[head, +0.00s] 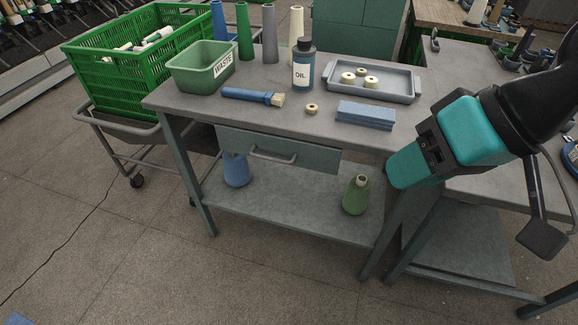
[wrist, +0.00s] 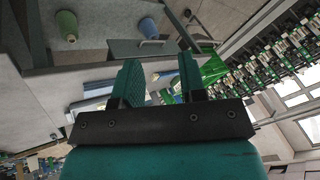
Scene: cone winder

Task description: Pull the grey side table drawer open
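The grey side table (head: 215,112) stands in the middle of the head view. Its drawer (head: 315,158) is under the tabletop and looks shut, with a bar handle (head: 272,157) across its front. In the wrist view the drawer (wrist: 125,48) and handle (wrist: 152,42) appear upside down, beyond the fingertips. My gripper (wrist: 157,68) shows two teal fingers spread apart with nothing held between them. In the head view my gripper (head: 405,170) is at the table's right end, apart from the handle; its fingers are partly hidden by its housing.
The tabletop holds a green waste bin (head: 200,68), oil bottle (head: 303,68), brush (head: 250,96), grey tray (head: 340,88) and blue cloth (head: 365,116). Blue (head: 236,171) and green cones (head: 356,196) stand on the lower shelf. A green crate (head: 100,75) is at left. Floor in front is clear.

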